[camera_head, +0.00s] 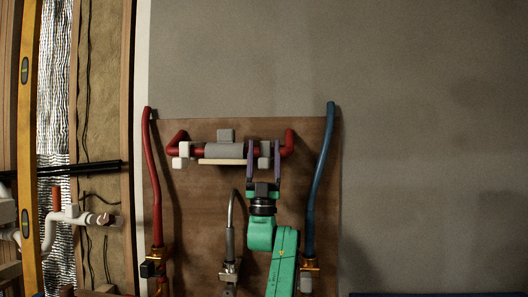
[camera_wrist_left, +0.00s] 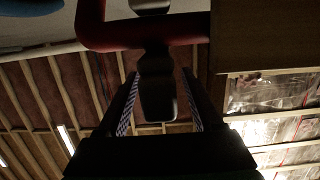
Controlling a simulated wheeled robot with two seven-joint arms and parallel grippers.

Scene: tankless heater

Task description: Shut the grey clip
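A light grey clip (camera_head: 264,149) sits at the right end of the red pipe on the brown board. My left gripper (camera_head: 264,145) reaches up from below with its two purple fingers, one on each side of this clip. The fingers are open. In the left wrist view the clip's part (camera_wrist_left: 155,85) hangs dark below the red pipe, between the fingers (camera_wrist_left: 158,75), with a gap to each. A similar pale clip (camera_head: 183,150) sits at the pipe's left end. I cannot tell how far either clip is open. My right gripper is not in view.
A grey cylinder (camera_head: 224,151) lies between the clips, with a pale strip (camera_head: 222,162) under it. A red hose (camera_head: 154,190) stands left and a blue hose (camera_head: 320,180) close right of my gripper. A grey bent pipe (camera_head: 231,225) stands left of my arm.

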